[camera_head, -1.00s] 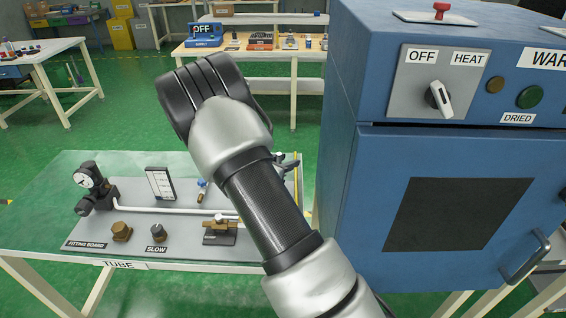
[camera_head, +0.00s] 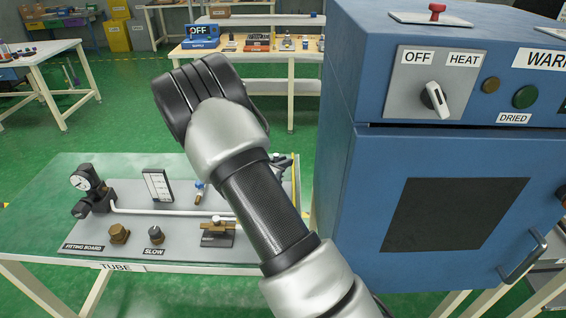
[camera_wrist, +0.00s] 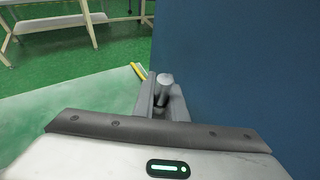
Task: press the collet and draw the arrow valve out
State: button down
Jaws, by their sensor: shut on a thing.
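The fitting board (camera_head: 180,240) lies on a green-topped table. Near its back stands a small blue-topped fitting (camera_head: 199,190); a brass fitting on a dark block (camera_head: 216,231) sits nearer the front. I cannot tell which part is the arrow valve or the collet. My gripper (camera_head: 283,164) is mostly hidden behind my forearm, over the board's right end. In the wrist view my gripper (camera_wrist: 164,102) is shut on a grey piece with a round upright post (camera_wrist: 165,83). Its lower part and any contact with the board are hidden.
A blue warming cabinet (camera_head: 440,270) stands close on the right; its side wall fills the wrist view's right half. The board also bears a pressure gauge (camera_head: 81,180), a white scale plate (camera_head: 157,184), a white tube (camera_head: 150,211) and brown fittings (camera_head: 119,234).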

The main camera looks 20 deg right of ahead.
jog(key=shift+r, duration=0.15)
jog(key=shift+r+p, duration=1.9)
jog(key=shift+r, duration=1.05)
